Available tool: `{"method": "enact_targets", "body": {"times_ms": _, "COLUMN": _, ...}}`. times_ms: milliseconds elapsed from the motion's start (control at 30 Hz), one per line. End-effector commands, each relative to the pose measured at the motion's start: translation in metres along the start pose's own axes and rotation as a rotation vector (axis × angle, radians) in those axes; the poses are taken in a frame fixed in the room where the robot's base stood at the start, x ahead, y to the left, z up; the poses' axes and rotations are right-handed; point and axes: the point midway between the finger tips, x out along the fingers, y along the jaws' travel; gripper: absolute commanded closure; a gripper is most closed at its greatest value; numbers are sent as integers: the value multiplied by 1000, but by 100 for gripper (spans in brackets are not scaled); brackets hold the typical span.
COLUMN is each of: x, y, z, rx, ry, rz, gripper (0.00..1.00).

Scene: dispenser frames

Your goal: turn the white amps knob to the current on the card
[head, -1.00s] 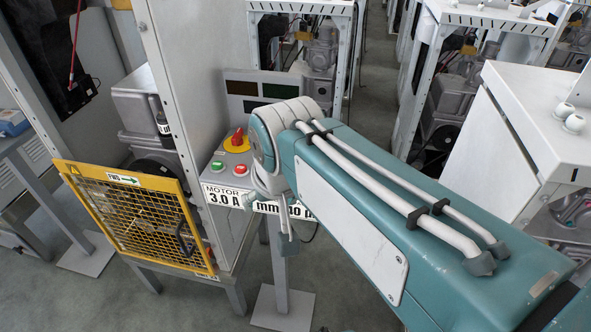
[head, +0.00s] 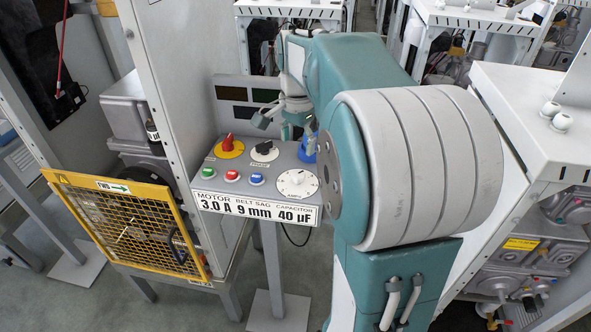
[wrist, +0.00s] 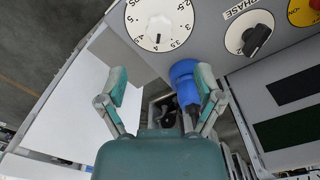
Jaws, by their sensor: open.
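The white amps knob (head: 297,182) sits on a round white dial at the right of the grey control box's sloping top. The card (head: 255,207) on the box's front reads motor 3.0 A, belt sag 9 mm, capacitor 40 µF. My gripper (head: 284,125) is beyond the box's back edge, apart from the knob. In the wrist view my gripper (wrist: 160,84) is open and empty, fingers below the dial.
A blue connector (wrist: 187,80) projects from the box close to the right finger. The black phase knob (head: 264,151), a red knob on yellow (head: 229,146) and several push buttons (head: 232,176) share the panel. A yellow mesh guard (head: 130,222) stands left.

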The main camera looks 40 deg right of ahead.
Motion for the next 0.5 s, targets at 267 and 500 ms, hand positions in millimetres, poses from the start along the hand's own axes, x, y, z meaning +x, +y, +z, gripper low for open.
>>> {"method": "enact_targets", "body": {"times_ms": 267, "x": 53, "y": 0, "z": 1, "rx": -2, "ry": -2, "rz": 2, "gripper": 15}}
{"method": "enact_targets", "body": {"times_ms": 500, "x": 81, "y": 0, "z": 0, "rx": -3, "ry": 0, "rz": 0, "gripper": 15}}
